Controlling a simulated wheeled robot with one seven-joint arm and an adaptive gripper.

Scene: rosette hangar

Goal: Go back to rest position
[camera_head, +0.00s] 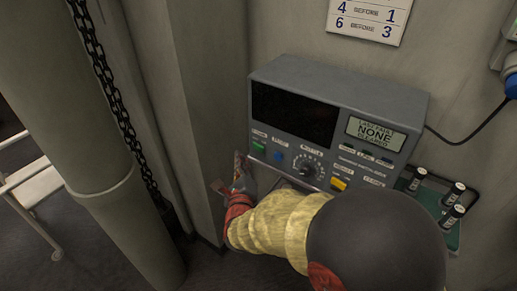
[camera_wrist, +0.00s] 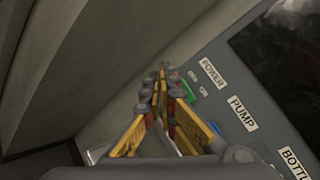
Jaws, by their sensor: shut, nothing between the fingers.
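My gripper (camera_head: 238,172) is at the left front edge of a grey control panel (camera_head: 275,83), close to its green button (camera_head: 259,147). In the wrist view my gripper (camera_wrist: 160,72) has its fingertips together with nothing between them. The green button (camera_wrist: 188,92) shows just right of the fingers, below the POWER label (camera_wrist: 212,71). I cannot tell whether a finger touches the panel. My arm reaches in from the lower right and hides part of the panel's front edge.
A round dial (camera_head: 306,169) and a yellow button (camera_head: 338,184) sit on the panel. The display (camera_head: 375,133) reads NONE. A thick column (camera_head: 75,120) and a chain (camera_head: 110,90) stand left.

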